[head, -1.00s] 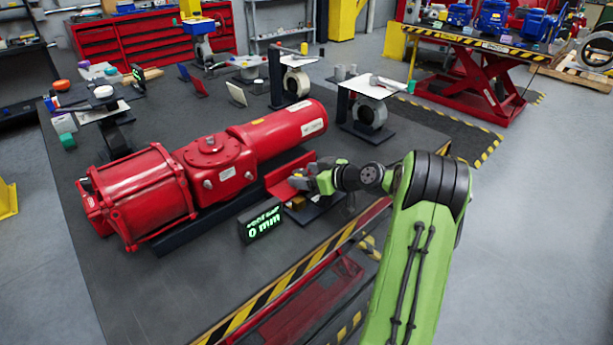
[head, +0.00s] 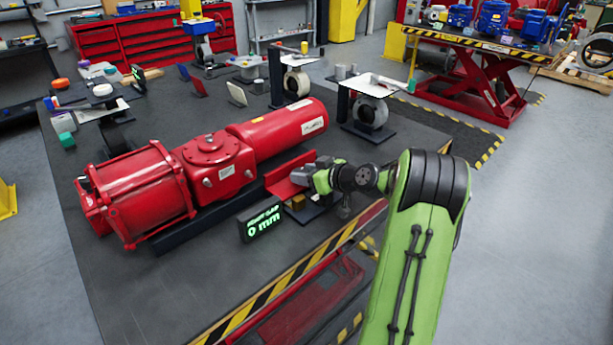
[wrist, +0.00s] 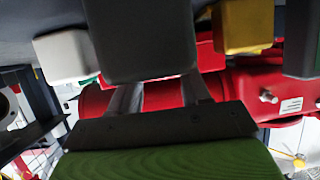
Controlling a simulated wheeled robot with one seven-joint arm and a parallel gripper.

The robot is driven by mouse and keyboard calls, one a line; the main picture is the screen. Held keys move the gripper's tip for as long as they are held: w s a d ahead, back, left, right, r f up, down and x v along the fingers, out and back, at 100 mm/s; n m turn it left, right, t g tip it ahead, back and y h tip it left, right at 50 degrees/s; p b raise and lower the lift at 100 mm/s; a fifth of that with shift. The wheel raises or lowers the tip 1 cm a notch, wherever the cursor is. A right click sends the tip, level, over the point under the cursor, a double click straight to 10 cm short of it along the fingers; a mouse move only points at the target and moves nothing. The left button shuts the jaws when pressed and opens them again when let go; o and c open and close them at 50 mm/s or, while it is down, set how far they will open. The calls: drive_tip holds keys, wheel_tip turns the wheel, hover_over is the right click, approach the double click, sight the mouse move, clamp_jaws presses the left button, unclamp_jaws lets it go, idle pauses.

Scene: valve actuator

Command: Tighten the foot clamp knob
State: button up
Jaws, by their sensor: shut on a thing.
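The red actuator (head: 212,165) lies along the bench. At its near right side is the foot clamp, with a red angled plate (head: 284,188) and a small brass block (head: 298,203). My gripper (head: 312,180) is at this clamp, shut on the knob, which is mostly hidden by the gripper in the head view. In the wrist view a large dark grey block (wrist: 140,40) sits in front of my grey fingers, with the red actuator body (wrist: 95,102) behind.
The bench's near edge has a black and yellow stripe (head: 262,300). Small stands with round parts (head: 368,112) are at the back right. Loose items (head: 98,105) lie at the far left. The bench front left is clear.

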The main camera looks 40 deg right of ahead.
drive_tip(key=m+h+b, duration=0.2)
drive_tip(key=h, duration=0.1)
drive_tip(key=shift+a+f+m+b, duration=0.1)
drive_tip(key=shift+a+m+b, duration=0.2)
drive_tip(key=shift+a+b, duration=0.1)
drive_tip(key=shift+a+m+h+b, duration=0.15)
drive_tip(key=shift+m+h+b, duration=0.3)
drive_tip(key=shift+m+h, duration=0.85)
drive_tip(key=shift+h, duration=0.4)
drive_tip(key=o, duration=1.1)
drive_tip(key=shift+c, duration=0.2)
drive_tip(key=p+v, duration=0.1)
drive_tip(key=v, duration=1.4)
drive_tip(key=shift+s+r, duration=0.3)
drive_tip(key=shift+r, duration=0.05)
